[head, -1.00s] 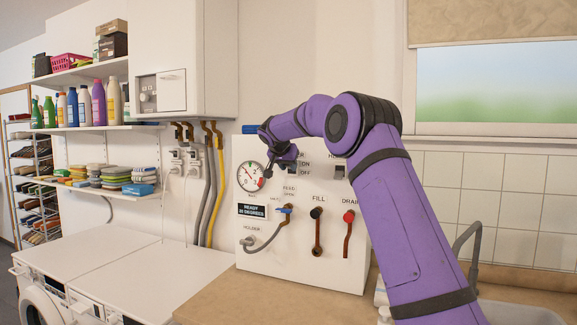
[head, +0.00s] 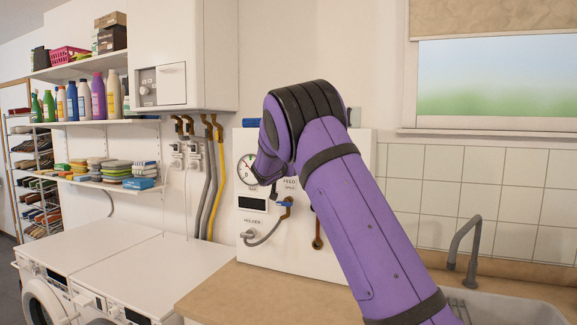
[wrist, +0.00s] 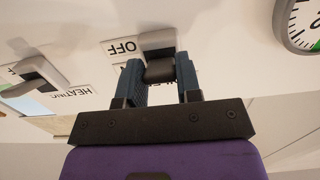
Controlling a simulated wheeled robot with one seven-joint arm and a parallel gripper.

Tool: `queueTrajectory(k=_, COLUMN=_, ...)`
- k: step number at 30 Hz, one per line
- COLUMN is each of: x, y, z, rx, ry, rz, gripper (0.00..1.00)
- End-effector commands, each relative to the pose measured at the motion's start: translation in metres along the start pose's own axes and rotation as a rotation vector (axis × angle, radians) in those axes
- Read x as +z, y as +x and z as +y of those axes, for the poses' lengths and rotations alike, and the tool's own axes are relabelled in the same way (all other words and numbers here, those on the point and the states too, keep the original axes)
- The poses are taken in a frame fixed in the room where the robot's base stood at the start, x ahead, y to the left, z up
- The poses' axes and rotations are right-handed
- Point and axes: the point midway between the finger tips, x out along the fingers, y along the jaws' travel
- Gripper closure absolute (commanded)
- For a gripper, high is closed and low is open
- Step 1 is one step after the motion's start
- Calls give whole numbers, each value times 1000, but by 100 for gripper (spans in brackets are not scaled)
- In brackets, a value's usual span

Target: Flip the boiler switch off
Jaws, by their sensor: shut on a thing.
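The boiler switch (wrist: 158,42) shows in the wrist view as a grey lever with a dark tip, beside an upside-down OFF label. My gripper (wrist: 159,72) has its two dark fingers on either side of the dark tip, shut on it. The word below the OFF label is mostly covered by a finger, and I cannot tell the lever's exact angle. In the head view my arm hides the switch and the gripper. The white control panel (head: 285,250) stands behind my arm, with its small display (head: 253,204) dark.
A heating switch (wrist: 42,68) sits to the left in the wrist view, and a round gauge (wrist: 303,22) is at the upper right. In the head view a blue-handled valve (head: 284,204) with a grey hose is below the gauge. A sink tap (head: 462,240) stands at right.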

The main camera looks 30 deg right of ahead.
Motion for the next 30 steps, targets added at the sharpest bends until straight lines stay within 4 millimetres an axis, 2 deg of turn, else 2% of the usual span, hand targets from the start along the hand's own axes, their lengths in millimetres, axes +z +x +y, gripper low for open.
queueTrajectory(k=11, x=6, y=2, z=0, rx=0, ry=-1, rz=117, gripper=92)
queueTrajectory(k=26, x=7, y=2, z=0, rx=1, ry=-1, rz=130, gripper=92)
queueTrajectory(k=27, x=8, y=2, z=0, rx=1, ry=-1, rz=130, gripper=61)
queueTrajectory(k=30, x=7, y=2, z=0, rx=1, ry=0, rz=130, gripper=43)
